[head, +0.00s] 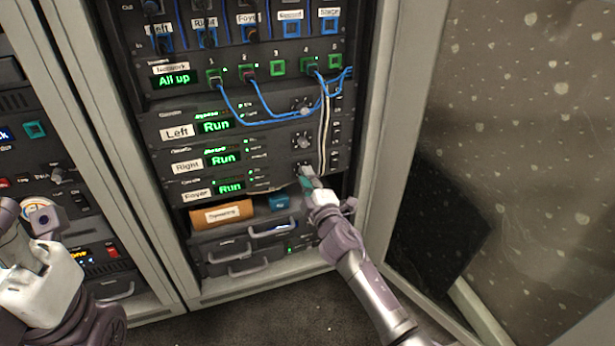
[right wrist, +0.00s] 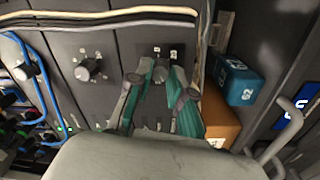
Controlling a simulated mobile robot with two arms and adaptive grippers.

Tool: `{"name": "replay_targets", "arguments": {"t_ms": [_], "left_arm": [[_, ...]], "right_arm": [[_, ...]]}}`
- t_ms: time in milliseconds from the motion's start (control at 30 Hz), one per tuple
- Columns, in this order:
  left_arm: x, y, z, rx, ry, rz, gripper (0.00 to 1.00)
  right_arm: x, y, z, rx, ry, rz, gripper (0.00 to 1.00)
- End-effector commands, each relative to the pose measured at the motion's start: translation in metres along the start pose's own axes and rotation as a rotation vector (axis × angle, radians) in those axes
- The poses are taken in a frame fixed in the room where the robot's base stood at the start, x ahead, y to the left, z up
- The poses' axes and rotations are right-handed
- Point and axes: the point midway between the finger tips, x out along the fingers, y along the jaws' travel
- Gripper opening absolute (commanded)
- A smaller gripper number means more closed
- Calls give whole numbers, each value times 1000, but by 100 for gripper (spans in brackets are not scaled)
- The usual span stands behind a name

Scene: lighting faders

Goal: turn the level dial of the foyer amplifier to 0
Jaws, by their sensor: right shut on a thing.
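The foyer amplifier (head: 197,195) is the lowest of three similar amplifier units, labelled "Foyer" and showing a green "Run". Its level dial (right wrist: 159,74) shows between the teal fingertips of my right gripper (right wrist: 160,72) in the right wrist view. The gripper is shut on this dial, and the fingers hide much of it. The dial's pointer and exact setting cannot be read. In the head view my right gripper (head: 306,176) reaches the right part of the foyer unit. My left arm shows at the lower left; its finger state is unclear.
The right amplifier's dial (right wrist: 89,69) is beside the held one. Blue cables (head: 262,108) and pale cables (head: 324,125) hang close to the dials. A brown box (head: 222,213) and a blue box (right wrist: 238,80) sit below. An open rack door stands at right.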

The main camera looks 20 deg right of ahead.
Motion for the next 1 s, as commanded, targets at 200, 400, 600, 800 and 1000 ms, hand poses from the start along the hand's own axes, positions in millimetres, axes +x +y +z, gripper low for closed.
{"name": "replay_targets", "arguments": {"t_ms": [200, 400, 600, 800, 1000], "left_arm": [[-4, 0, 2, -2, -16, -3, 40], [-7, 0, 4, -3, -33, 0, 40], [-8, 0, 5, -3, -37, 0, 40], [-8, 0, 4, -3, -35, -1, 40], [-7, -1, 4, -3, -34, -6, 40]], "right_arm": [[0, -1, -1, -160, 10, -5, 0], [0, -1, -1, -258, 16, -8, 0], [0, -1, 0, -311, 19, -8, 0], [0, -2, 0, -327, 20, -9, 0], [0, -2, 0, -327, 20, -9, 0]]}}
